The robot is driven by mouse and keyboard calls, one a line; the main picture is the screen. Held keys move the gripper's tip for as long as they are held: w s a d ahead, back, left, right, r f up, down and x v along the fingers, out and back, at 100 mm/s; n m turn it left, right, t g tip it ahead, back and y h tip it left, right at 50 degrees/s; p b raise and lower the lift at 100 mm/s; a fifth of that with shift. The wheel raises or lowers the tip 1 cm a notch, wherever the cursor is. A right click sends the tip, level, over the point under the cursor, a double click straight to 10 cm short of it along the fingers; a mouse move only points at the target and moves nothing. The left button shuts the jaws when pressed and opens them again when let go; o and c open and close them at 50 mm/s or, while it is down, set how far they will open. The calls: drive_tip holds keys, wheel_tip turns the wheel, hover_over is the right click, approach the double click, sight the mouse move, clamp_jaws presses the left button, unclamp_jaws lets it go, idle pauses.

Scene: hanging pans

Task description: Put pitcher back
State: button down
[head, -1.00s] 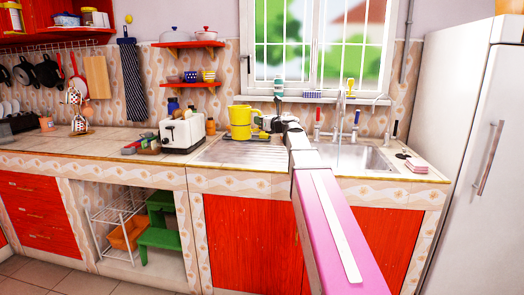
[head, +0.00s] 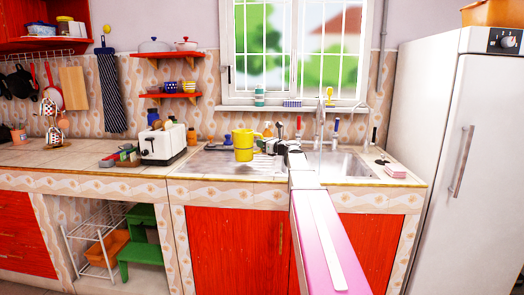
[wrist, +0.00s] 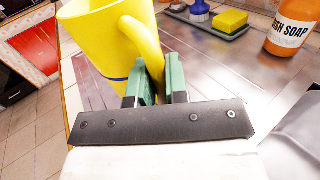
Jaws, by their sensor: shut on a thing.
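The yellow pitcher (head: 243,145) is in the middle of the head view, upright or nearly so, in front of and over the metal drainboard (head: 205,163). It looks clear of the surface. In the wrist view the pitcher (wrist: 105,40) fills the upper left, tilted in the picture, its handle towards me. My gripper (head: 264,147) is at the pitcher's right side. In the wrist view its green fingertips (wrist: 160,78) are shut on the handle; the exact contact is partly hidden by the fingers.
A white toaster (head: 163,143) stands left of the drainboard, and the sink (head: 345,164) is to the right. An orange soap bottle (wrist: 288,30) and a yellow sponge (wrist: 231,20) are behind the gripper. Two red wall shelves (head: 168,97) hang above the toaster; a white fridge (head: 440,150) bounds the right.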

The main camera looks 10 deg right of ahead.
drive_tip(key=shift+f, duration=1.45)
drive_tip(key=c, duration=1.1)
unclamp_jaws()
drive_tip(key=v, duration=1.2)
